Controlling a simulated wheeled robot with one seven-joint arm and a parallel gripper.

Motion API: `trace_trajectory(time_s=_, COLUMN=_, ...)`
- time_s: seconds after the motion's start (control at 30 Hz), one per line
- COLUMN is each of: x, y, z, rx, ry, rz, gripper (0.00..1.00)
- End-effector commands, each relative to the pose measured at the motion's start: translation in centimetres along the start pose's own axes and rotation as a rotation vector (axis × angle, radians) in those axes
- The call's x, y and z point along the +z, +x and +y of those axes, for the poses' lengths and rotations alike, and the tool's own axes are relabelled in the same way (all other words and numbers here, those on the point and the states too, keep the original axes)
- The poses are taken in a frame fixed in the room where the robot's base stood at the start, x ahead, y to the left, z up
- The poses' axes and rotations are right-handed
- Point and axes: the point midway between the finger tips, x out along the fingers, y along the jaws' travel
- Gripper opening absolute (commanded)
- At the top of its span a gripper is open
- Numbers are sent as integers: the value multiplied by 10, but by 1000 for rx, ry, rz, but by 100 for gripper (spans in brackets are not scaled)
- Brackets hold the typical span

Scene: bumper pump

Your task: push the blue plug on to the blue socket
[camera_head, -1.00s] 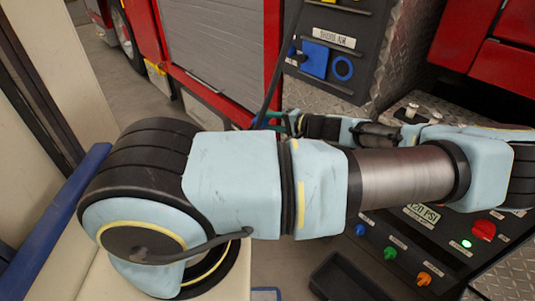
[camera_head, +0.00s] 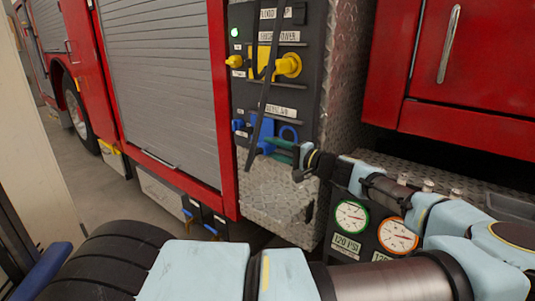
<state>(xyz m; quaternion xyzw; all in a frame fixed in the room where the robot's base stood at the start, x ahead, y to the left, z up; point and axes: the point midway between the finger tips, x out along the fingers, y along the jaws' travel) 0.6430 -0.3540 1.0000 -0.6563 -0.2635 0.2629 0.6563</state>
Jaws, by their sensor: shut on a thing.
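The blue socket (camera_head: 265,128) is on the dark upright panel at the centre of the head view, with a blue ring (camera_head: 288,133) at its right. My gripper (camera_head: 277,150) reaches in from the right, just below the socket, with its green fingers pointing left. It is shut on the blue plug (camera_head: 264,148), which is mostly hidden by the fingers and the cable. A black cable (camera_head: 262,95) runs down the panel to the plug. I cannot tell whether plug and socket touch.
A yellow plug (camera_head: 288,65) sits on the panel above, with a lit green lamp (camera_head: 235,32) at upper left. Gauges (camera_head: 351,216) stand at lower right under my arm. A grey roller shutter (camera_head: 160,90) is at left, and red cabinets (camera_head: 460,80) are at right.

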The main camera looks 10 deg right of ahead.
Motion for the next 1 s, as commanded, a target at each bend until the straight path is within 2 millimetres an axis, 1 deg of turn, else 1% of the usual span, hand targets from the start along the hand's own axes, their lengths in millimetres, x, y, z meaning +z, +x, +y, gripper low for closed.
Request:
trace_trajectory(time_s=0.2, x=-21, y=0, z=1, rx=0, ry=-1, rz=0, gripper=0)
trace_trajectory(time_s=0.43, x=-36, y=0, z=0, rx=0, ry=0, rz=0, gripper=0)
trace_trajectory(time_s=0.67, x=-41, y=0, z=0, rx=0, ry=0, rz=0, gripper=0)
trace_trajectory(time_s=1.0, x=-41, y=0, z=0, rx=0, ry=0, rz=0, gripper=0)
